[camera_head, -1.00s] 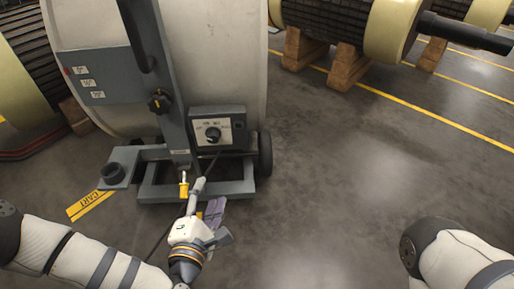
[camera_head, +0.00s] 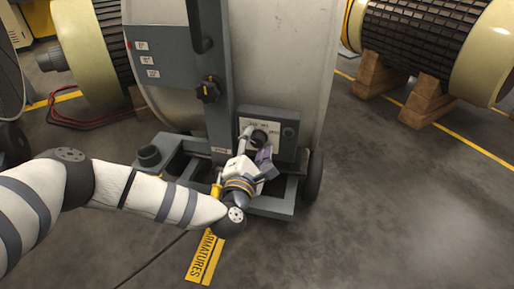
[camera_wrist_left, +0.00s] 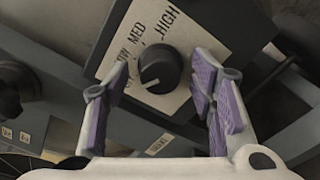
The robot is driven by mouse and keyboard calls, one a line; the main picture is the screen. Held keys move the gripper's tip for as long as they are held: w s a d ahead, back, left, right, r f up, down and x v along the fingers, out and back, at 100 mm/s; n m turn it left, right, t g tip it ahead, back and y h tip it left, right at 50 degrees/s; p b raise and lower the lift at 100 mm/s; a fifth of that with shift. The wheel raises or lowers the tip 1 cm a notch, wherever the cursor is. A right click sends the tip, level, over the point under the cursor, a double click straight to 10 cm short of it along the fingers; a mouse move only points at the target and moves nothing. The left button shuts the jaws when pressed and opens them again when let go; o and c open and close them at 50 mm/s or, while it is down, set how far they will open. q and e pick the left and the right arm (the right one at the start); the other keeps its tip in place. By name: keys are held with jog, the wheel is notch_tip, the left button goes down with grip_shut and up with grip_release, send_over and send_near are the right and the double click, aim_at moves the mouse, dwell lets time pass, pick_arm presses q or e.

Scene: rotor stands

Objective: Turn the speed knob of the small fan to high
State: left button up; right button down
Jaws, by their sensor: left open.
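The fan's speed knob (camera_wrist_left: 160,68) is black and round on a pale dial plate (camera_wrist_left: 128,62) marked LOW, MED and HIGH. Its white pointer line faces the lower left, near the LOW end and away from HIGH. In the head view the knob (camera_head: 259,137) sits on a grey control box (camera_head: 289,131) low on the fan's frame. My left gripper (camera_head: 254,142) is open in front of the box. In the wrist view its purple-padded fingers (camera_wrist_left: 162,76) stand on either side of the knob, with gaps visible. My right gripper is not in view.
A second black knob (camera_head: 208,90) is on the upright post, beside a panel with small labels (camera_head: 152,60). The cart base (camera_head: 265,206) and a wheel (camera_head: 313,178) lie below. Rotors on wooden blocks (camera_head: 425,98) stand at the right.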

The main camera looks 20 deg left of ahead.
pick_arm(q)
jog(key=c, duration=1.1)
jog(key=shift+c, duration=0.2)
jog(key=shift+r, duration=0.1)
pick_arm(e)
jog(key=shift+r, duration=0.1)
pick_arm(q)
jog(key=m+p, duration=0.2)
jog(key=m, duration=0.2)
jog(key=shift+r+m, duration=0.1)
jog(key=shift+m, duration=0.3)
jog(key=m+p, duration=0.2)
jog(key=m, duration=0.3)
jog(key=m+p, duration=0.1)
jog(key=m, duration=0.3)
jog(key=m+p, duration=0.1)
jog(key=m, duration=0.2)
jog(key=shift+m, duration=0.3)
jog(key=m+p, duration=0.1)
jog(key=m, duration=0.5)
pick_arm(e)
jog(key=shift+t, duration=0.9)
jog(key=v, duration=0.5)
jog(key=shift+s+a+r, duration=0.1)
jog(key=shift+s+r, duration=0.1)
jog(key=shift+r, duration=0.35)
pick_arm(q)
jog(key=shift+m, duration=0.4)
